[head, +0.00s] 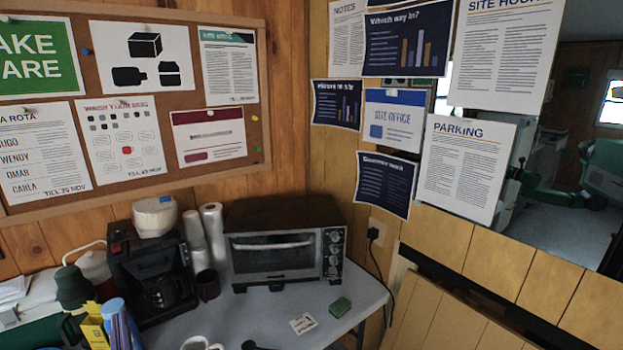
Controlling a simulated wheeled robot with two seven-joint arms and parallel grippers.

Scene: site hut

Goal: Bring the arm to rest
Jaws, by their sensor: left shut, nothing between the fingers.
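My left gripper is hard to make out in the head view, and I can pick out no fingertips with certainty. Its jaws are shut with nothing held. A small dark shape (250,345) shows at the bottom edge, cut off by the frame, and I cannot tell what it is. My right gripper is not in view.
A grey table (345,297) carries a toaster oven (283,255), a coffee maker (152,275), a dark mug (208,285), a green sponge (340,307), a small card (303,323) and a white mug (200,343). Bottles crowd the left. The table's right front is mostly clear.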

